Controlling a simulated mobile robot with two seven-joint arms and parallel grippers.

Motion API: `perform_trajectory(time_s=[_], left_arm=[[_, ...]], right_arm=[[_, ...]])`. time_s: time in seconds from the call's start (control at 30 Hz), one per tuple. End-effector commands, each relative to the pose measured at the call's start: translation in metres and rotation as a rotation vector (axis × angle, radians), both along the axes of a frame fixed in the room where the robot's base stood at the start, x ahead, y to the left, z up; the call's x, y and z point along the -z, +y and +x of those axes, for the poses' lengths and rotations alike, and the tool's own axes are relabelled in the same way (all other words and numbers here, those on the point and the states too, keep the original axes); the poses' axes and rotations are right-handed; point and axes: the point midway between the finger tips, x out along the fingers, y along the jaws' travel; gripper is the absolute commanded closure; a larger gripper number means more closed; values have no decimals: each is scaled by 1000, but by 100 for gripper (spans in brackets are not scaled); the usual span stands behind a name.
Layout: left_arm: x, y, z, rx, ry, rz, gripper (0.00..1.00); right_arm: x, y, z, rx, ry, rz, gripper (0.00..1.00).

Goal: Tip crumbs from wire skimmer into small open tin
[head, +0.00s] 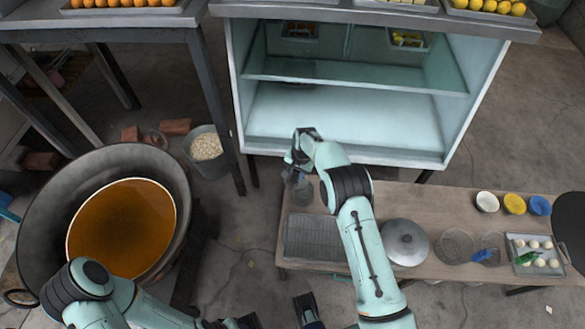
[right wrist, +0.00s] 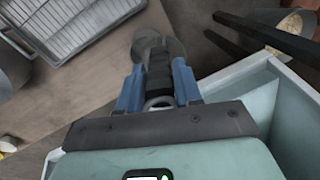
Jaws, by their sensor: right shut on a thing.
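My right gripper (head: 300,160) is above the far left end of the wooden table, in front of the glass cabinet. In the right wrist view its blue fingers (right wrist: 157,92) are shut on a dark ribbed handle (right wrist: 158,68) with a ring at its near end. A grey rounded part (right wrist: 172,46) shows beyond the handle; I cannot tell whether it is a skimmer head or a tin, and no crumbs are visible there. A small greyish vessel (head: 303,192) shows below the gripper. My left gripper (head: 246,321) is cut off by the bottom edge; its opening is unclear.
A wire rack (head: 318,237), a lidded pot (head: 405,245), round mesh pieces (head: 455,247), bowls (head: 487,202) and a tray of pale balls (head: 521,268) occupy the table (head: 440,197). A large pan of orange liquid (head: 122,225) and a bucket (head: 207,165) of pale bits stand left.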

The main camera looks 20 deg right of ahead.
Motion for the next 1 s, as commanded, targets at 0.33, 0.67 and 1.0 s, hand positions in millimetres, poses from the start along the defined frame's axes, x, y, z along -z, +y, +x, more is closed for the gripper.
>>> perform_trajectory(time_s=[0.33,0.67,1.0], left_arm=[[19,1,6,-7,-24,5,57],[47,2,21,-19,-72,15,57],[67,14,46,-46,-142,47,57]], right_arm=[[0,-29,-25,10,-137,148,100],[6,-46,-41,6,-238,252,100],[8,-55,-49,7,-284,307,100]])
